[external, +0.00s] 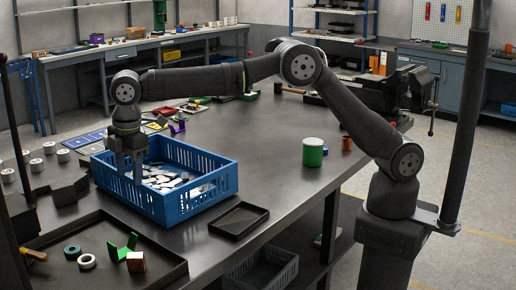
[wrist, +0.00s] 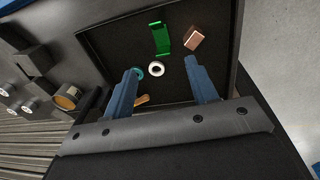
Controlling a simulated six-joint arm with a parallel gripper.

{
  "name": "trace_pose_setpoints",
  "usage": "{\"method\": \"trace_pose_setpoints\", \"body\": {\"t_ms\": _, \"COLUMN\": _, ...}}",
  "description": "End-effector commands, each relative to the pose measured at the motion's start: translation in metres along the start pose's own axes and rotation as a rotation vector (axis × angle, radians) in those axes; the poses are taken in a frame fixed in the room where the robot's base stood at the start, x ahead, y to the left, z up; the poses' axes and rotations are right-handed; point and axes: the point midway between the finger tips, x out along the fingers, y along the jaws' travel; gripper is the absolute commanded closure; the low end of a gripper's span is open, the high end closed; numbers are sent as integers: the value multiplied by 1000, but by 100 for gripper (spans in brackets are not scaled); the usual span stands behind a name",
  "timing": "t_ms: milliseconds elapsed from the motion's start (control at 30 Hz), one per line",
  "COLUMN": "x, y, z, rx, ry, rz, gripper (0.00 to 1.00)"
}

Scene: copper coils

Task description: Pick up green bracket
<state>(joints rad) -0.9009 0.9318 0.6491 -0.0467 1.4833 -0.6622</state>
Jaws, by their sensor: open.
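The green bracket (external: 122,247) lies in the dark tray (external: 172,262) at the front left of the table in the external view. In the wrist view the bracket (wrist: 160,38) is near the top middle, in the tray beyond my fingertips. My gripper (external: 127,168) is above the left end of the blue crate in the external view, higher than and apart from the bracket. In the wrist view my gripper (wrist: 162,80) shows two blue fingers spread wide, open and with nothing held between them.
Beside the bracket are a copper-brown block (external: 136,262), a white ring (external: 87,261) and a teal ring (external: 72,252). The blue crate (external: 205,190) holds many pale pieces. An empty dark tray (external: 239,220) and a green-and-white can (external: 313,152) stand to the right.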

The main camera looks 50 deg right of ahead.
Motion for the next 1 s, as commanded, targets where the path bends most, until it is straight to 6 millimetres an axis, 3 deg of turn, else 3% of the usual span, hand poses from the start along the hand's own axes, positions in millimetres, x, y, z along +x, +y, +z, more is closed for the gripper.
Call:
{"method": "trace_pose_setpoints", "body": {"t_ms": 100, "x": 19, "y": 13, "z": 0, "rx": 1, "ry": -20, "rz": -50, "gripper": 47}}
{"method": "trace_pose_setpoints", "body": {"t_ms": 233, "x": 29, "y": 18, "z": 2, "rx": -2, "ry": -31, "rz": -79, "gripper": 47}}
{"method": "trace_pose_setpoints", "body": {"t_ms": 367, "x": 42, "y": 18, "z": 2, "rx": -3, "ry": -34, "rz": -87, "gripper": 47}}
{"method": "trace_pose_setpoints", "body": {"t_ms": 800, "x": 132, "y": 10, "z": 6, "rx": -3, "ry": -35, "rz": -87, "gripper": 47}}
{"method": "trace_pose_setpoints", "body": {"t_ms": 1000, "x": 150, "y": 9, "z": 6, "rx": -2, "ry": -32, "rz": -85, "gripper": 47}}
